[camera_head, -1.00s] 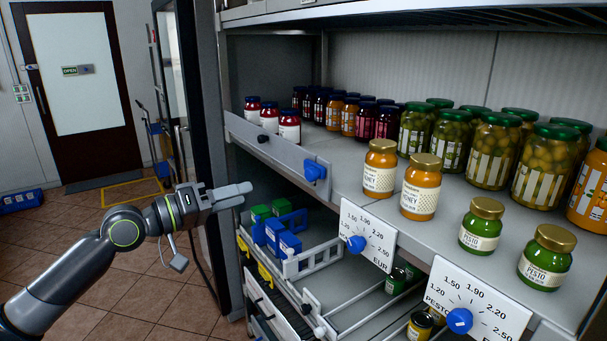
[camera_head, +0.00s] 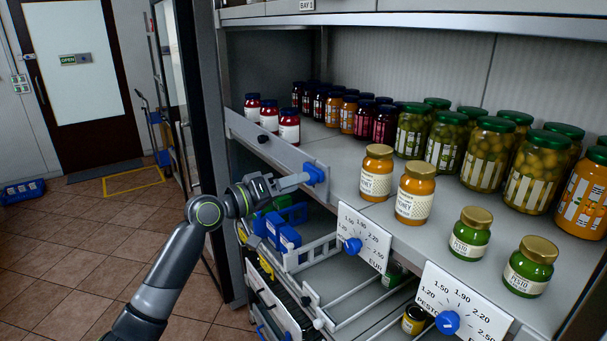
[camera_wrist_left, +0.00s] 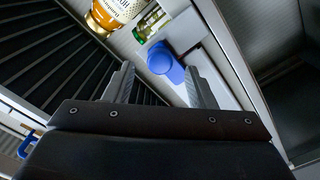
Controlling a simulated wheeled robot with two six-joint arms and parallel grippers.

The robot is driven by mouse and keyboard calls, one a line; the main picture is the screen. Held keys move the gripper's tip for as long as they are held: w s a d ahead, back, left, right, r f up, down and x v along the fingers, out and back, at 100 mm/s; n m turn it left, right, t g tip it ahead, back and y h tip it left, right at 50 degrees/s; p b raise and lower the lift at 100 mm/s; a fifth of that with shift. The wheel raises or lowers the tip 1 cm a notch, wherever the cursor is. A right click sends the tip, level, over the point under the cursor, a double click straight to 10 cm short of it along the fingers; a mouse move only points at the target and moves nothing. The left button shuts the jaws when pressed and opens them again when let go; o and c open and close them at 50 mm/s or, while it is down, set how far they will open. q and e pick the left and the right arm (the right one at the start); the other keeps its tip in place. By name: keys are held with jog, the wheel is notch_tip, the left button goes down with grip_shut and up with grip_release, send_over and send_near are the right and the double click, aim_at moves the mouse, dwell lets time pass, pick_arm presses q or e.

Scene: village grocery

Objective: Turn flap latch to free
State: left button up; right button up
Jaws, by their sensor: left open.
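The blue flap latch (camera_head: 314,173) is a knob at the right end of the grey flap (camera_head: 262,143) along the front of the upper shelf. My left gripper (camera_head: 304,179) is at the latch, its fingertips overlapping the knob's left side in the head view. In the left wrist view the blue latch (camera_wrist_left: 166,64) shows between and just beyond the two open fingers (camera_wrist_left: 158,80). I cannot tell whether a finger touches it. My right gripper is not in view.
Honey jars (camera_head: 377,172) stand just right of the latch, and pesto jars (camera_head: 470,234) farther right. Price dials (camera_head: 353,246) with blue knobs hang on the shelf edge. Blue boxes (camera_head: 284,232) sit in a white rack below the gripper. Open floor lies at the left.

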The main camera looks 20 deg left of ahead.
pick_arm(q)
jog(key=p+x, duration=0.1)
jog(key=x, duration=0.2)
jog(key=shift+w+d, duration=0.15)
jog(key=c, duration=1)
jog(key=shift+f+m+b, duration=0.15)
jog(key=shift+m+b, duration=8.65)
jog(key=shift+b, duration=1.25)
jog(key=shift+m, duration=0.3)
